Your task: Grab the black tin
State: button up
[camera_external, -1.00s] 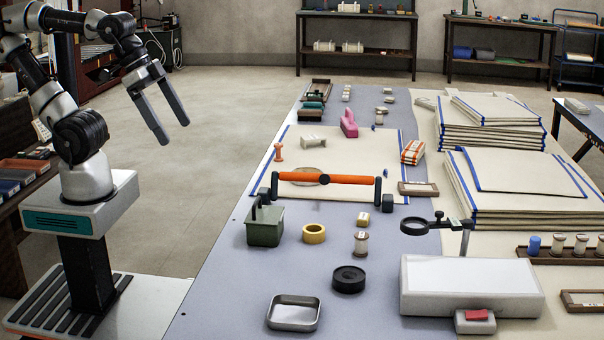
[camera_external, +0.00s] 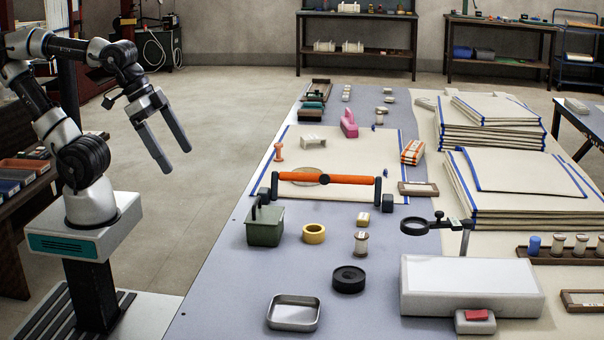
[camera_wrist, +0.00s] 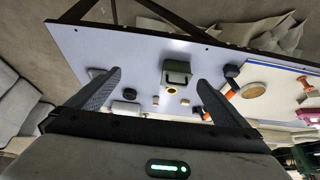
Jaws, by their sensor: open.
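The black tin (camera_external: 348,279) is a low round tin lying flat on the grey-blue table top, between the metal tray and the white box. It also shows small in the wrist view (camera_wrist: 130,94), between my fingers and beyond them. My gripper (camera_external: 172,158) is open and empty, its two fingers pointing down to the right. It hangs over the floor left of the table, well apart from the tin. Both fingers also show in the wrist view (camera_wrist: 160,85).
Near the tin are a metal tray (camera_external: 293,313), a yellow tape ring (camera_external: 314,234), a thread spool (camera_external: 361,244) and a white box (camera_external: 470,287). A green box (camera_external: 265,227) and an orange bar (camera_external: 340,179) lie farther back. The table's left edge is mostly bare.

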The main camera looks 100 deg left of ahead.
jog(key=c, duration=0.5)
jog(key=shift+c, duration=0.2)
